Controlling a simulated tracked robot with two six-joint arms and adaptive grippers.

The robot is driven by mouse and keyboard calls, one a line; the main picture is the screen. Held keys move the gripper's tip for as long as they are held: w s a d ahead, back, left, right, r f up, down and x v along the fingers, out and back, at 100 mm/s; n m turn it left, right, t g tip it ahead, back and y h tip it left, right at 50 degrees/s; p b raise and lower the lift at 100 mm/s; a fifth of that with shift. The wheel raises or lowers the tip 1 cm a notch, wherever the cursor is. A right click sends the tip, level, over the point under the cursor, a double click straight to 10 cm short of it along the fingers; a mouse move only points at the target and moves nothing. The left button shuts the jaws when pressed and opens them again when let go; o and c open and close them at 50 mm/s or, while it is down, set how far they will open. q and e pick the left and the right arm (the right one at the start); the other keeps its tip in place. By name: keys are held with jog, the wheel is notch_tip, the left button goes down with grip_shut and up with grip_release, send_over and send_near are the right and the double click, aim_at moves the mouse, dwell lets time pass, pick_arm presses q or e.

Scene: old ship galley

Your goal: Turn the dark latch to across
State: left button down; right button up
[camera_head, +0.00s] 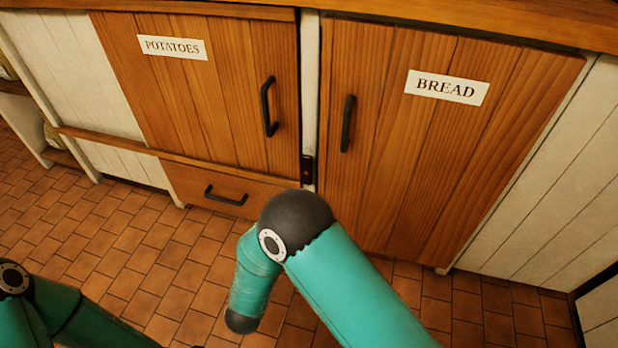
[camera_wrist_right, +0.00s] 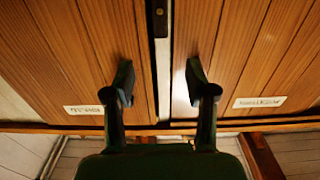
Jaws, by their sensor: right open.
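The dark latch (camera_head: 307,169) is a small upright piece low on the pale post between the two wooden doors. It lies along the post in the head view. In the right wrist view a dark piece, apparently the latch (camera_wrist_right: 160,18), shows at the top edge on the post. My right gripper (camera_wrist_right: 160,84) is open and empty, its two fingers apart on either side of the pale post in that view, with the latch beyond the fingertips. In the head view the right gripper is hidden; only my arm shows. My left gripper is not in view.
The POTATOES door (camera_head: 205,90) and BREAD door (camera_head: 430,150) flank the post. Each has a dark handle, the left one (camera_head: 268,107) and the right one (camera_head: 347,124). A drawer (camera_head: 222,190) sits below the POTATOES door. The tiled floor (camera_head: 130,240) looks clear.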

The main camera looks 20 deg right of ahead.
aim_at(307, 167)
jog(key=b+x, duration=0.4)
jog(key=x, duration=1.1)
jog(key=shift+d, duration=0.1)
jog(key=shift+w+d+b, duration=0.3)
jog(key=shift+w+b, duration=0.05)
jog(key=shift+w, duration=0.15)
grip_shut()
jog(key=shift+d, duration=0.35)
jog(key=shift+a, duration=0.2)
